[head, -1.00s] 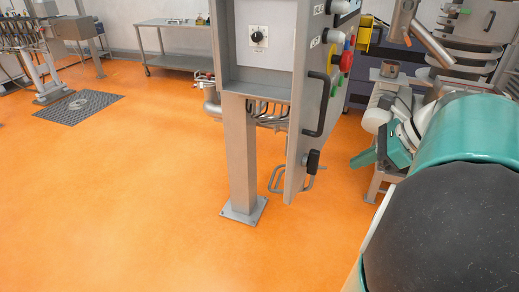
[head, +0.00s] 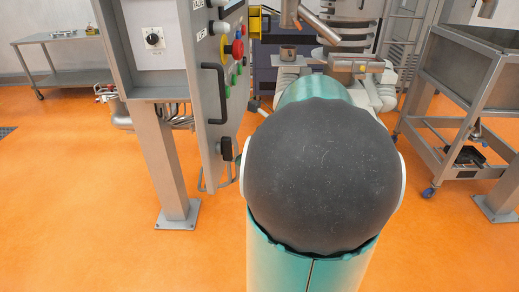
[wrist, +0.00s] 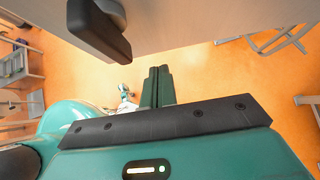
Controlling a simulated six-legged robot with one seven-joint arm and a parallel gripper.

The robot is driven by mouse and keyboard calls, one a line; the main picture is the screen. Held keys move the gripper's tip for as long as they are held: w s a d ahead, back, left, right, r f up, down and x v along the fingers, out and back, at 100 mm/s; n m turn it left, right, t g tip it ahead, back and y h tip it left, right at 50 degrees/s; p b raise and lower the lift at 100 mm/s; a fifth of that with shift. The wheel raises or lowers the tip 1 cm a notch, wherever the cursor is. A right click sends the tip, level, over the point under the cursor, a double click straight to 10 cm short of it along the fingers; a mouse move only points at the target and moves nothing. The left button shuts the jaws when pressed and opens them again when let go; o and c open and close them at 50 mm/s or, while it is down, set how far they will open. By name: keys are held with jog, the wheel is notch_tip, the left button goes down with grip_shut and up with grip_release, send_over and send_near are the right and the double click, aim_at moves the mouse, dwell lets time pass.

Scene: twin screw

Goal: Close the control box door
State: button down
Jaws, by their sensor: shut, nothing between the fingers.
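The control box (head: 150,45) is a grey cabinet on a post at the left in the head view. Its door (head: 205,120) stands open, swung out from the box.
The box's post (head: 168,165) stands on the orange floor. A steel table (head: 65,45) is at the back left. A wheeled steel cart (head: 465,90) is at the right. Other machinery stands behind my arm. The floor at front left is clear.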

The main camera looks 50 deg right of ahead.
jog(key=shift+w+a, duration=0.4)
jog(key=shift+w, duration=0.25)
jog(key=shift+w+a, duration=0.35)
jog(key=shift+w, duration=0.25)
